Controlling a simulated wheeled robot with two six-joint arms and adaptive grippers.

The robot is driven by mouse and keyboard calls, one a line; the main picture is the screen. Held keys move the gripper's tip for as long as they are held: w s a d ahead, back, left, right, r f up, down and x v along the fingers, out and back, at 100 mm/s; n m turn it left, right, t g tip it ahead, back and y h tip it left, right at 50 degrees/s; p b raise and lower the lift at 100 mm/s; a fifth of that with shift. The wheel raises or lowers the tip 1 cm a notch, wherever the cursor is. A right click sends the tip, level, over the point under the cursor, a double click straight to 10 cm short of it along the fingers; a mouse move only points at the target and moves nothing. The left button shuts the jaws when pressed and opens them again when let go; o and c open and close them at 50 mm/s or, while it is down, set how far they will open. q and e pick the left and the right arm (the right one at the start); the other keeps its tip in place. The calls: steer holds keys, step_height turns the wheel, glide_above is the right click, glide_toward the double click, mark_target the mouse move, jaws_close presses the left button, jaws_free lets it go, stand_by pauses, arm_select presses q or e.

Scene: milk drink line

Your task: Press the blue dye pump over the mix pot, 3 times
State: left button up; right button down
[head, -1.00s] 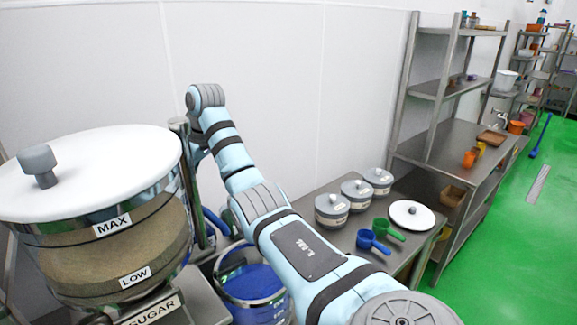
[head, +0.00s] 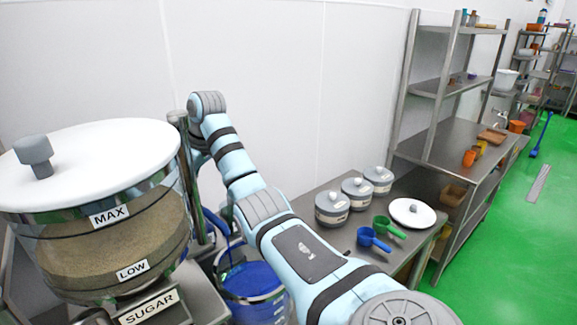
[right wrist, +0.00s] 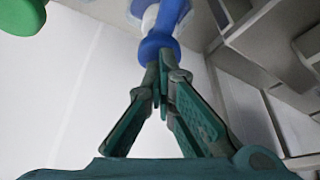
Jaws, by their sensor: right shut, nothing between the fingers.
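The blue dye pump (head: 217,224) shows in the head view as a blue curved piece behind the metal post, above the mix pot. The mix pot (head: 262,312) is a rimmed vessel with blue inside, partly hidden by my right arm. In the right wrist view my right gripper (right wrist: 160,68) is shut and empty, its fingertips at the blue pump head (right wrist: 160,46). They look in contact, but I cannot be sure. My left gripper is not in view.
A large sugar container (head: 105,225) with a white lid stands at the left. A green object (right wrist: 22,16) is beside the pump.

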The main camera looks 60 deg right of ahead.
steer(key=shift+f, duration=0.1)
steer(key=shift+r+p, duration=0.65)
steer(key=shift+r, duration=0.65)
steer(key=shift+f+b, duration=0.65)
steer(key=shift+f, duration=0.65)
steer(key=shift+r+p, duration=0.65)
steer(key=shift+r, duration=0.6)
